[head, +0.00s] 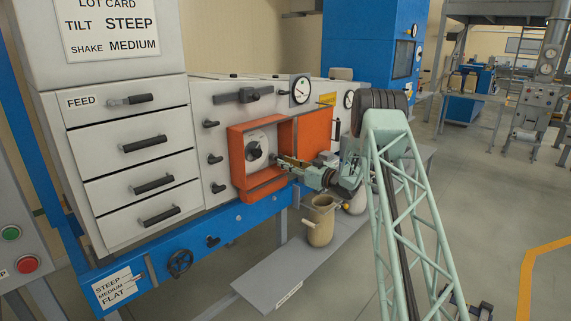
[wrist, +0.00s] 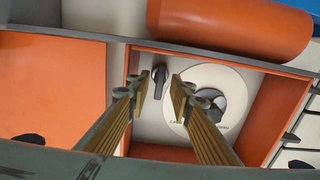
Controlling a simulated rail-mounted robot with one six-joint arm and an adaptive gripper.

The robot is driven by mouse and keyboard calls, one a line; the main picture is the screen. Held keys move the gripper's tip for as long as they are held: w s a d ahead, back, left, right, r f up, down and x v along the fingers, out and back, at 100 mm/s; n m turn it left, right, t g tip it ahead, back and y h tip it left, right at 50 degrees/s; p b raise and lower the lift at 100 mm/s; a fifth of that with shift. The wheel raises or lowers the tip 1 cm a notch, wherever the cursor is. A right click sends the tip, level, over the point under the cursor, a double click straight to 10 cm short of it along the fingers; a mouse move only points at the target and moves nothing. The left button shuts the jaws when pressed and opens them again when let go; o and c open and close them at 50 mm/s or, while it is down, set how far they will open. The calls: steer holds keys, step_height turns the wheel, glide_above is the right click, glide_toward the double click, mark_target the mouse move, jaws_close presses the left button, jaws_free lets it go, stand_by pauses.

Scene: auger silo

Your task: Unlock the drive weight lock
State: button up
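An open orange housing (head: 236,158) on the machine front holds a round white dial with a dark knob (head: 255,152). The dial (wrist: 208,80) and its black knob (wrist: 209,99) also show in the wrist view, partly behind the right finger. A small black lever (wrist: 158,82) stands on the pale back plate beside the dial; it may be the drive weight lock, though no readable label confirms it. My gripper (wrist: 161,84) is open and empty. Its fingertips lie to either side of the lever in the picture; I cannot tell the depth gap. In the head view my gripper (head: 282,161) points into the housing.
An orange door panel (head: 313,133) stands open beside the housing; it also shows in the wrist view (wrist: 50,85). A rounded orange part (wrist: 235,25) lies along the housing's edge. A beige pot (head: 320,222) stands on a grey shelf (head: 283,275) below. Drawers (head: 140,145) are at left.

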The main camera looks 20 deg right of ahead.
steer(key=v, duration=1.1)
steer(key=shift+s+d, duration=0.15)
steer(key=shift+s, duration=0.2)
stand_by(0.4)
